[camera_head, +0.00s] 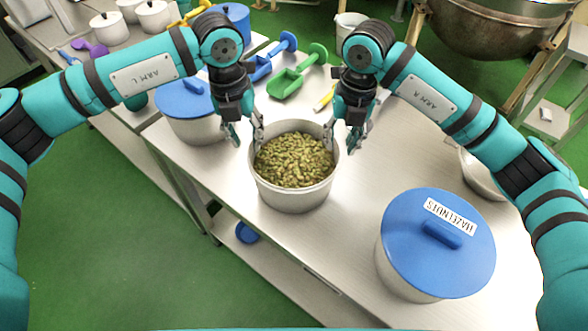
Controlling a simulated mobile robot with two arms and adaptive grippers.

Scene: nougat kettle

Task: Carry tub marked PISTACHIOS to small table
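An open grey tub (291,198) full of green-brown nuts, which look like pistachios, stands upright on the steel table. No label shows on the side facing me. My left gripper (244,140) is at the tub's left rim, fingers pointing down and spread apart. My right gripper (342,142) is at the right rim, also with spread fingers. On each side the inner finger overlaps the rim in the picture; I cannot tell whether it touches. I cannot pick out the small table for certain.
A blue-lidded tub marked HAZELNUTS (400,272) stands at the front right, and another blue-lidded tub (190,130) at the left. Green (290,82) and blue scoops (262,70) lie behind. A bowl (480,172) is partly behind my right arm. A large kettle (490,32) stands at back right.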

